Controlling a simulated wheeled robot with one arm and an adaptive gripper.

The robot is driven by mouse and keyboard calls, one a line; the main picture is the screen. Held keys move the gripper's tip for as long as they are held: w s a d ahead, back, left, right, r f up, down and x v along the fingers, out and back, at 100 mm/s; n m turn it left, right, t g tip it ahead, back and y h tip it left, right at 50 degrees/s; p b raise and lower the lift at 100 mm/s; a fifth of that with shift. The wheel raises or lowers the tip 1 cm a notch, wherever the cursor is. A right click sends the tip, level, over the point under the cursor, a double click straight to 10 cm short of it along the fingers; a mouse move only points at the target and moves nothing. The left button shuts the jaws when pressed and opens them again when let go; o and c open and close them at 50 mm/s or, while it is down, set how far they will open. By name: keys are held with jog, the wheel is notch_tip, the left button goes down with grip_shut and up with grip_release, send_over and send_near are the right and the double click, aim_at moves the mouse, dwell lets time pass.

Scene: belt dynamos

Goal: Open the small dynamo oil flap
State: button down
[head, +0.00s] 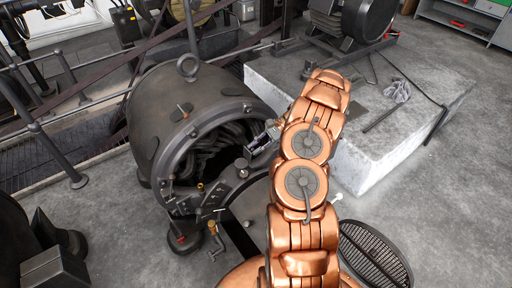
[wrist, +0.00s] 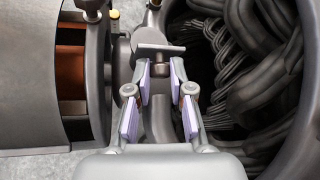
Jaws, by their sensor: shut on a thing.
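The dark grey dynamo (head: 215,95) lies on its side at the left of the head view, its round open end facing front right, with dark coiled windings (head: 205,150) inside. My gripper (head: 262,136) is at the right rim of that opening. In the wrist view, its two fingers with lavender pads (wrist: 161,72) close from both sides on a small metal piece with a flat grey top plate (wrist: 160,47) and a short brownish stem. This piece looks like the small oil flap's lip or handle. Whether the flap is raised cannot be told.
A brass-handled crank (head: 214,232) and a round floor grate (head: 375,255) are at the front. Railings run along the left.

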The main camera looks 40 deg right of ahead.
jog(key=c, duration=1)
grip_release()
jog(key=shift+d, duration=0.15)
jog(key=v, duration=1.2)
